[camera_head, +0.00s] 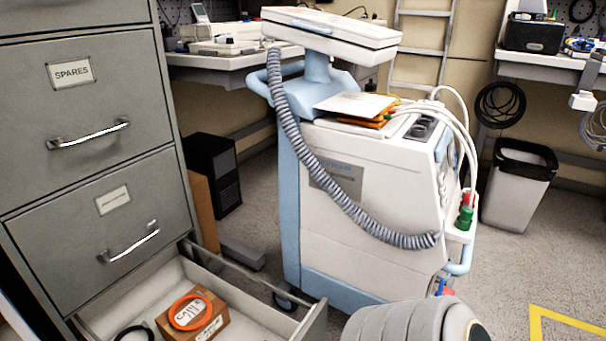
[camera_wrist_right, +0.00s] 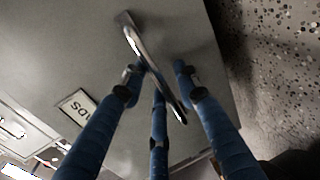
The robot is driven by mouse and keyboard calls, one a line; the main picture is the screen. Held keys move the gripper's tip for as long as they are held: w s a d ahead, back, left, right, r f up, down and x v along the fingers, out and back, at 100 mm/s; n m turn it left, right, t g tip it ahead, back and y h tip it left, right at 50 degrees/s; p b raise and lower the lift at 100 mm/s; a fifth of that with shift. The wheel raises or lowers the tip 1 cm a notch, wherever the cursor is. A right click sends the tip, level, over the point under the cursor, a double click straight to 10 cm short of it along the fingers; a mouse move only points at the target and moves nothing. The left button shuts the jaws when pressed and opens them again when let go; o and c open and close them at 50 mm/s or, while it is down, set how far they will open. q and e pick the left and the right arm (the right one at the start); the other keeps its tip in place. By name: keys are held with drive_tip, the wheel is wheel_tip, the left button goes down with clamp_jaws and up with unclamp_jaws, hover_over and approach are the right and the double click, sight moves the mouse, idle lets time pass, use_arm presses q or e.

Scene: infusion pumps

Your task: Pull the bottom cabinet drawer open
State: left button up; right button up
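The grey cabinet (camera_head: 85,165) stands at the left of the head view. Its bottom drawer (camera_head: 257,305) is pulled out, and its inside shows. The drawer's front face is hidden from the head. In the right wrist view, my right gripper (camera_wrist_right: 158,76) has its dark blue fingers on both sides of a metal bar handle (camera_wrist_right: 133,40) on a grey drawer front (camera_wrist_right: 195,50). Gaps show between the fingertips and the bar, so it looks open around the handle. My left gripper is in neither view.
A box marked cable (camera_head: 195,318) with an orange ring lies in the drawer. A white and blue medical cart (camera_head: 345,185) stands close beyond the drawer's right end. A waste bin (camera_head: 517,185) stands further right. Floor is clear at the lower right.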

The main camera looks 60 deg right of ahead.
drive_tip(key=v, duration=1.2)
idle(0.3)
